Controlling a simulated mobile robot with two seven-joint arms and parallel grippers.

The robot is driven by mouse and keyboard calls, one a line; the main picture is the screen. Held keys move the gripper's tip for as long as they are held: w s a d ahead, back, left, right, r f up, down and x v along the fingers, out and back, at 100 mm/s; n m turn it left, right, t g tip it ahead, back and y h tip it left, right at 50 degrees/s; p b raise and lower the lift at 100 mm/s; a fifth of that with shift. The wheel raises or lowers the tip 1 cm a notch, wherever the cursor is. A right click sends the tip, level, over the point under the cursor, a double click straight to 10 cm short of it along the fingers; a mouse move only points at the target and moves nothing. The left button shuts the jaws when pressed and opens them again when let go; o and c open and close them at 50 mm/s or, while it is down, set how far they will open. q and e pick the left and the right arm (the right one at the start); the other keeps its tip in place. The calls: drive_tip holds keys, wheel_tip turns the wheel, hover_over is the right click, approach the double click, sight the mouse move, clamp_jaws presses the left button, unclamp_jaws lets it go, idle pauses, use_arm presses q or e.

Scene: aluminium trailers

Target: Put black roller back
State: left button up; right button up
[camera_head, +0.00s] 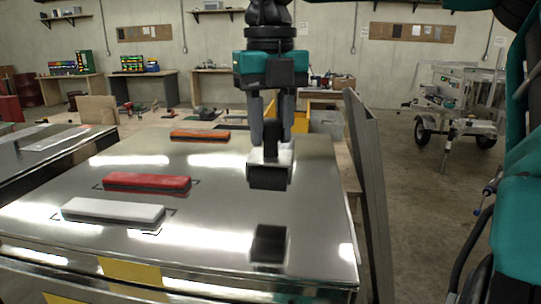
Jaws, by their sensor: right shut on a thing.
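My right gripper (271,118) comes down from the top middle, its two grey fingers on either side of the upright black handle of the black roller (268,177). It is shut on that handle. The roller has a grey metal bracket and a dark block-like lower part. It hangs upright over the right part of the shiny metal table top (225,215), apparently above the surface. A dark patch below it on the metal looks like its reflection. My left gripper is not in view.
A white bar (113,210), a red bar (147,181) and an orange bar (200,135) lie on the left half of the table, with dark outline marks around them. A tall grey panel (367,180) stands along the right edge. A trailer (460,100) stands behind right.

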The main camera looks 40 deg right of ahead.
sight(270, 155)
wheel_tip(270, 155, down, 5)
drive_tip(key=shift+r, duration=0.2)
drive_tip(key=shift+f, duration=0.25)
drive_tip(key=shift+r, duration=0.1)
drive_tip(key=shift+s+f+b, duration=0.15)
drive_tip(key=shift+f+b, duration=0.5)
drive_tip(key=shift+f, duration=0.1)
clamp_jaws()
drive_tip(key=o, duration=0.7)
unclamp_jaws()
drive_tip(key=o, duration=0.3)
drive_tip(key=shift+w+f, duration=0.1)
drive_tip(key=shift+w, duration=0.1)
drive_tip(key=shift+o, duration=0.5)
drive_tip(key=shift+r, duration=0.2)
